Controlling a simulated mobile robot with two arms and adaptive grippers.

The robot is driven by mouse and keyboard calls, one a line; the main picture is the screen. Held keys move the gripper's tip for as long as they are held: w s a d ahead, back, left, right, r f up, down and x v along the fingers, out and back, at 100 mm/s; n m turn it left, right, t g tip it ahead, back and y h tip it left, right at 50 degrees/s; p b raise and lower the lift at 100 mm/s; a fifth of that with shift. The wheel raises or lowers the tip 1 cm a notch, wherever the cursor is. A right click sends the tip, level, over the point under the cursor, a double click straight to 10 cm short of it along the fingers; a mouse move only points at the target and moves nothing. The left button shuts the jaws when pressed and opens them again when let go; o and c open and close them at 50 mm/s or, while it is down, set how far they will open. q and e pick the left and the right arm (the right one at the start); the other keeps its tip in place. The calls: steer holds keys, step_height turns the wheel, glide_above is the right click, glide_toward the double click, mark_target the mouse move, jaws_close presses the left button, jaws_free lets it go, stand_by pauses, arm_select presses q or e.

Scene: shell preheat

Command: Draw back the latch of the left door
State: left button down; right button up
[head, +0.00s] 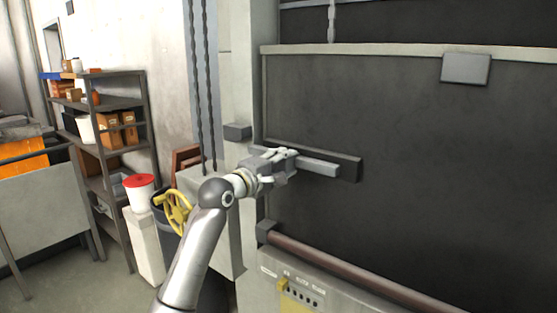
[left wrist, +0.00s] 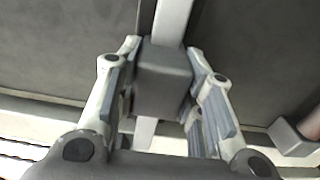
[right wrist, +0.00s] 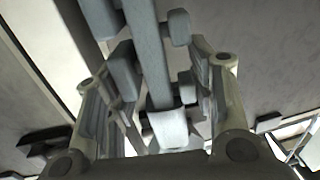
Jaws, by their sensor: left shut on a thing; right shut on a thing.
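The latch is a light grey bar (head: 318,167) lying nearly level on a dark backing plate (head: 348,172) at the left edge of the large dark door (head: 430,150). My left gripper (head: 284,157) is shut at the bar's left end. In the left wrist view its fingers (left wrist: 163,85) close on both sides of a grey block, the latch handle (left wrist: 163,65), with the bar (left wrist: 173,18) running up beyond it. My right gripper shows only in the right wrist view (right wrist: 160,95), its fingers on either side of a grey bar fitting (right wrist: 150,50); it is shut on it.
A brown rail (head: 350,270) crosses below the door, with a control panel (head: 300,290) beneath. A yellow handwheel (head: 175,212), a red-lidded white bucket (head: 139,192) and a loaded shelf (head: 110,102) stand to the left. A grey plate (head: 466,68) sits on the door's upper right.

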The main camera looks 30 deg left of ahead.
arm_select(q)
steer(key=shift+f, duration=0.25)
arm_select(e)
steer(key=shift+s+a+r, duration=0.1)
steer(key=shift+a+r, duration=0.05)
arm_select(q)
steer(key=c, duration=1.4)
jaws_free()
steer(key=o, duration=0.4)
steer(key=shift+w+d+r, duration=0.1)
steer(key=shift+d+r, duration=0.1)
steer(key=shift+d, duration=0.15)
arm_select(e)
steer(key=shift+d, duration=0.45)
arm_select(q)
steer(key=shift+o, duration=0.2)
steer(key=shift+a, duration=0.3)
arm_select(e)
steer(key=shift+a, duration=0.25)
arm_select(q)
steer(key=shift+s, duration=0.4)
steer(key=s, duration=1.1)
steer(key=shift+a, duration=0.3)
steer(key=shift+f, duration=0.15)
